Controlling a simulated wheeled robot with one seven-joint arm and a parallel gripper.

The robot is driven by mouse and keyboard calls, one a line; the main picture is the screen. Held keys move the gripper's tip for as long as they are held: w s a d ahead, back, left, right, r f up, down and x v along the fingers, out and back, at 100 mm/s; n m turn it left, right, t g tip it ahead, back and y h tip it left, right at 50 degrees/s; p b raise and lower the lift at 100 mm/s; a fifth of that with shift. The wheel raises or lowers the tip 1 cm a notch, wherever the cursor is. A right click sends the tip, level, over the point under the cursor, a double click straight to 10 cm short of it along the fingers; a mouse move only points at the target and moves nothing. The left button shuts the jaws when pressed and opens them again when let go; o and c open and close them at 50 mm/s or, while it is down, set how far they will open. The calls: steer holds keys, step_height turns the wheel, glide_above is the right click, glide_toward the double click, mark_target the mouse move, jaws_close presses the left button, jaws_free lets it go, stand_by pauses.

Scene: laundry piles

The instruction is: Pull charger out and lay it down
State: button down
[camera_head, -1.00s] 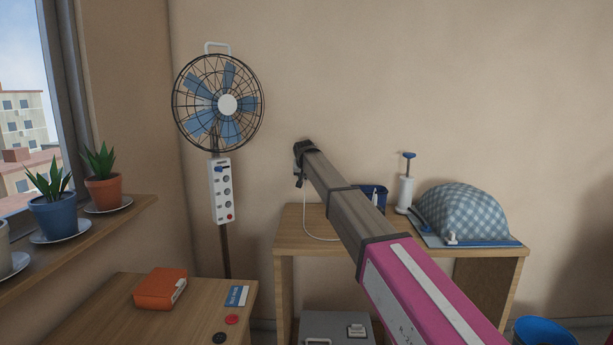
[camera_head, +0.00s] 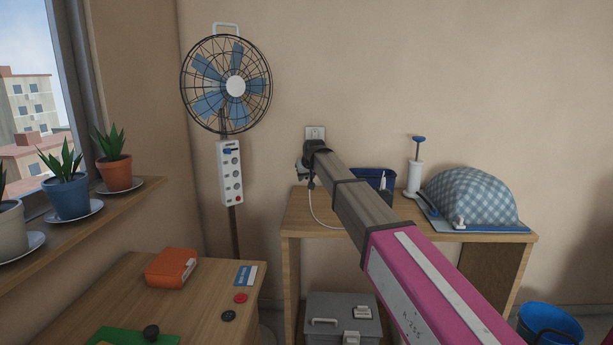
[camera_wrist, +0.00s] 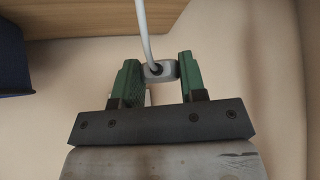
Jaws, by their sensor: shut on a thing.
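A small light-grey charger (camera_wrist: 160,71) sits between the two green fingers of my gripper (camera_wrist: 158,74) in the wrist view, touched on both sides. A white cable (camera_wrist: 145,30) runs from it. In the head view my gripper (camera_head: 304,168) is at the end of my arm, above the back-left part of the wooden desk (camera_head: 300,212), and the cable (camera_head: 322,220) hangs down to the desk top. A white wall outlet (camera_head: 315,132) shows just above the gripper. The charger is mostly hidden by the arm in the head view, apart from the outlet.
A blue bin (camera_head: 378,178), a white pump (camera_head: 414,178) and a checked covered board (camera_head: 470,200) stand on the desk. A fan (camera_head: 227,85) with a power strip (camera_head: 230,172) stands left. A low table (camera_head: 205,300) holds an orange case (camera_head: 172,267).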

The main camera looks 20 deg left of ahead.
steer(key=shift+f, duration=0.1)
steer(key=shift+f, duration=3.7)
steer(key=c, duration=0.6)
jaws_free()
